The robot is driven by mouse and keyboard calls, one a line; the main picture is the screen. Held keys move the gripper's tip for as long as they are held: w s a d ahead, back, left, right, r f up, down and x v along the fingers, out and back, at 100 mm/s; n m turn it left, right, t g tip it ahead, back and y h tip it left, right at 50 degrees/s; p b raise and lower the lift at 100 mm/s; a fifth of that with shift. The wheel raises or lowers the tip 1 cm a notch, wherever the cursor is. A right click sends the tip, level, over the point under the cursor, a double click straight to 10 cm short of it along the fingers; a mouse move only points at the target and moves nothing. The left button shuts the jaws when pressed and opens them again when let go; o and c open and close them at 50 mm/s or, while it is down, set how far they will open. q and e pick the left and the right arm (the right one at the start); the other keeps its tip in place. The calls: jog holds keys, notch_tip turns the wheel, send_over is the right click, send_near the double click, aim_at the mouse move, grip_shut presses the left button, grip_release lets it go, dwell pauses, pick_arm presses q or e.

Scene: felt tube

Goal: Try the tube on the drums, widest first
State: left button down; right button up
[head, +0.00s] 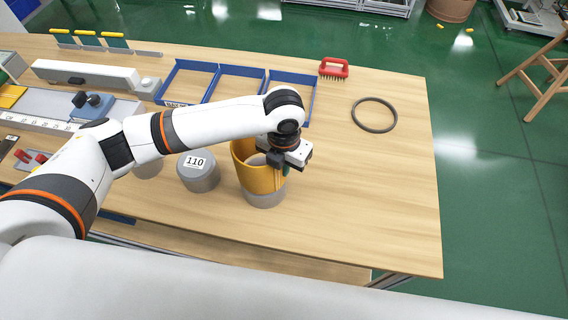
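The yellow-orange felt tube (245,173) stands around a grey drum (266,200) near the table's front edge. The drum's lower part shows below the tube and grey shows inside its top opening. My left gripper (284,168) points down at the tube's right wall and appears shut on it; its fingertips are partly hidden. A grey drum marked 110 (198,178) stands to the left, apart from the tube. Another grey drum (148,169) is mostly hidden behind my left arm. My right gripper is not in view.
Blue trays (291,77) stand at the back. A red brush (334,68) and a dark ring (374,115) lie to the right. A white device (85,74) and a ruler strip (37,120) are at left.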

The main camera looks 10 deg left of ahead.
pick_arm(q)
jog(key=shift+f, duration=0.25)
jog(key=shift+s+p, duration=0.1)
jog(key=shift+p, duration=0.2)
dwell(0.4)
jog(key=shift+f, duration=0.1)
jog(key=shift+f+b, duration=0.35)
jog(key=shift+f, duration=0.15)
notch_tip(320, 180, up, 5)
jog(key=p, duration=0.5)
dwell(0.5)
jog(key=shift+a, duration=0.1)
